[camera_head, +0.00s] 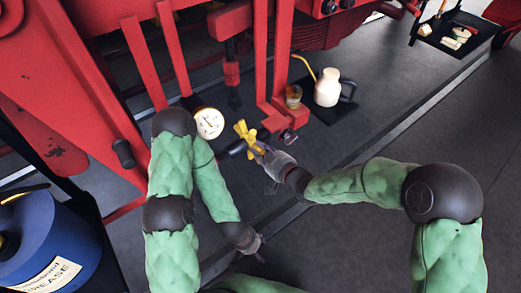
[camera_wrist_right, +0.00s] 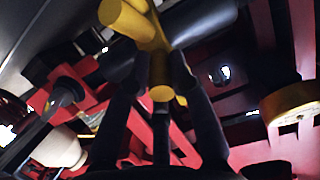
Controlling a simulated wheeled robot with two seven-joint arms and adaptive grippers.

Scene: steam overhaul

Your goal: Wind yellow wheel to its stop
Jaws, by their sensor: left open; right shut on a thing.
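The yellow wheel (camera_head: 246,136) is a small spoked handwheel on a dark stem beside the red frame, left of centre in the head view. My right gripper (camera_head: 262,152) is at the wheel's right side and is shut on it. In the right wrist view, the fingers of my right gripper (camera_wrist_right: 160,85) stand on either side of a spoke of the yellow wheel (camera_wrist_right: 138,20). My left gripper (camera_head: 258,250) is open and empty below the wheel, apart from it, over the dark floor.
A round white gauge (camera_head: 209,123) is just left of the wheel. A white oil can (camera_head: 328,88) and a small jar (camera_head: 293,96) stand to the upper right. A blue grease drum (camera_head: 35,240) is at lower left. Red frame bars surround the wheel's far side.

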